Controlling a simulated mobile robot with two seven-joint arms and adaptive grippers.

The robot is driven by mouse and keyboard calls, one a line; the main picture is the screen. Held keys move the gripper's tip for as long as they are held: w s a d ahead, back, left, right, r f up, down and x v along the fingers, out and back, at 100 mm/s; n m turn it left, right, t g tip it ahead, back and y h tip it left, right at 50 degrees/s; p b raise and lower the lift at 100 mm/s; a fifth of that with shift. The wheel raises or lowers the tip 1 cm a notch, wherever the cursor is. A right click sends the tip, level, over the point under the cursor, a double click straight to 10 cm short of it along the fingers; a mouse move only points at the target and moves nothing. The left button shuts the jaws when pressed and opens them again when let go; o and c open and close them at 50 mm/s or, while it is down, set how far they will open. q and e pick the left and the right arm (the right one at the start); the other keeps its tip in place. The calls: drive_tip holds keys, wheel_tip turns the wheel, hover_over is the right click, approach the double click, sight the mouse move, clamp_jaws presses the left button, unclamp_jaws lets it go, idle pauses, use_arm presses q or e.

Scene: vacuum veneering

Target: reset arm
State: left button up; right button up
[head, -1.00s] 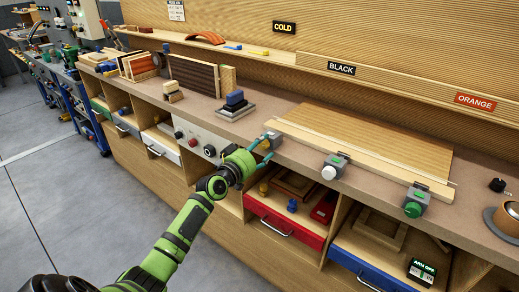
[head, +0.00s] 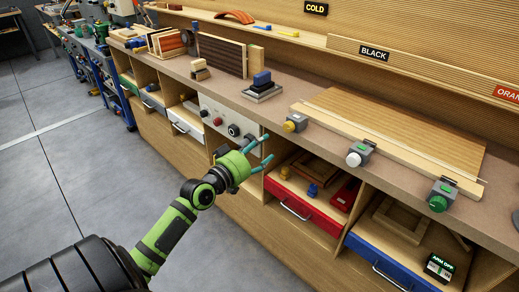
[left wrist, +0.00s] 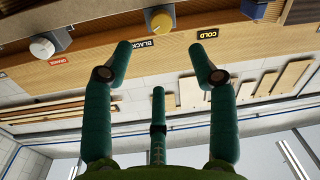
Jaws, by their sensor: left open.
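My left gripper (head: 264,151) is open and empty in the head view, in front of the bench front, below and left of the yellow knob (head: 294,123). In the left wrist view its teal fingers (left wrist: 160,62) are spread with nothing between them, and the yellow knob (left wrist: 162,22) shows beyond them. My left arm (head: 166,230) comes in from the lower left. My right gripper is not in view.
The bench holds a wooden board (head: 395,130) with a white knob (head: 358,155) and a green knob (head: 441,194) along its front. A red drawer (head: 305,205) and a blue drawer (head: 385,262) sit below. The grey floor (head: 60,190) at left is clear.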

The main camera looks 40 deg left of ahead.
use_arm(q)
drive_tip(key=shift+f, duration=0.1)
idle(0.4)
drive_tip(key=s+f+g+y, duration=0.1)
drive_tip(key=s+f+g, duration=0.1)
drive_tip(key=f, duration=0.9)
drive_tip(key=s+f+g, duration=0.2)
drive_tip(key=f+g, duration=0.1)
drive_tip(key=f, duration=0.7)
drive_tip(key=s+d+f+g+p, duration=0.1)
drive_tip(key=s+d+f+g, duration=0.1)
drive_tip(key=s+f, duration=0.45)
drive_tip(key=s+d+f+g, duration=0.2)
drive_tip(key=s+d+f, duration=0.1)
drive_tip(key=f, duration=0.7)
drive_tip(key=s+d+f+m+g, duration=0.2)
drive_tip(key=s+d+f, duration=0.2)
drive_tip(key=s, duration=0.6)
drive_tip(key=s+d+f+m+g, duration=0.2)
drive_tip(key=s+f, duration=0.5)
drive_tip(key=s, duration=0.4)
drive_tip(key=s+d+f+m+g+p, duration=0.1)
drive_tip(key=s+d+f, duration=0.4)
drive_tip(key=s, duration=0.5)
drive_tip(key=d+m+g, duration=0.1)
drive_tip(key=g, duration=0.1)
drive_tip(key=shift+s+d+f+g+h, duration=0.2)
drive_tip(key=shift+d+g+h, duration=0.1)
drive_tip(key=shift+d+g, duration=0.1)
drive_tip(key=shift+a, duration=0.1)
